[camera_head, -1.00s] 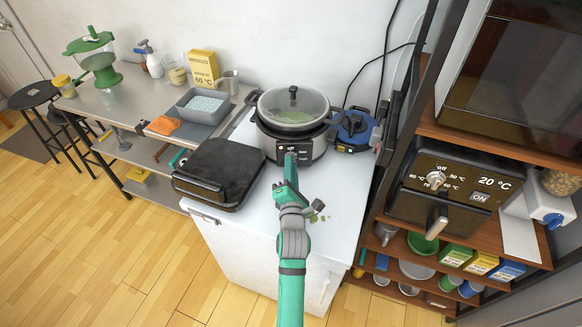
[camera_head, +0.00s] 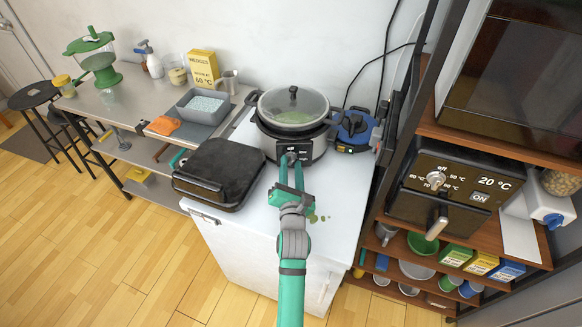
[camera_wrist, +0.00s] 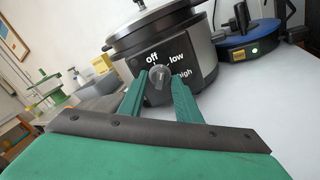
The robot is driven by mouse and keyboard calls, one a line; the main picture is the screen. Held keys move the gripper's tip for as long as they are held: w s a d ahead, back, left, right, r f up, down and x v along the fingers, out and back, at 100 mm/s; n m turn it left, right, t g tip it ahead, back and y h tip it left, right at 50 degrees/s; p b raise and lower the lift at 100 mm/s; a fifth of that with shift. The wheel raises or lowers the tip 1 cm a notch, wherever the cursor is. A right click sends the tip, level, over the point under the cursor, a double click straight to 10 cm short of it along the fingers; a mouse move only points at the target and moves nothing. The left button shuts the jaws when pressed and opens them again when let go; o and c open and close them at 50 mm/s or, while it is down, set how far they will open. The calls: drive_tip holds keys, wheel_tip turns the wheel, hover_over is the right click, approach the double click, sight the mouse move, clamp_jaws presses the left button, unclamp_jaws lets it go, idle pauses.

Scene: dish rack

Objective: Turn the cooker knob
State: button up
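The cooker (camera_head: 308,150) is a dark and steel pot with a glass lid. Its black front panel reads "off", "low" and "high" in the wrist view (camera_wrist: 184,72). The round grey knob (camera_wrist: 159,76) is on that panel; it also shows in the head view (camera_head: 289,158). I cannot tell exactly which mark the knob points at. My green gripper (camera_head: 291,172) is open, its two fingers pointing at the panel. In the wrist view the fingertips (camera_wrist: 159,82) are on either side of the knob. I cannot tell whether they touch it.
A black closed grill (camera_head: 220,172) lies left of the cooker on the white counter. A blue device (camera_head: 354,131) with a green light stands right of it. A shelf with an oven (camera_head: 452,190) stands at right.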

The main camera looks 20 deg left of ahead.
drive_tip(key=shift+s, duration=0.1)
drive_tip(key=shift+v, duration=0.9)
drive_tip(key=shift+v, duration=3.1)
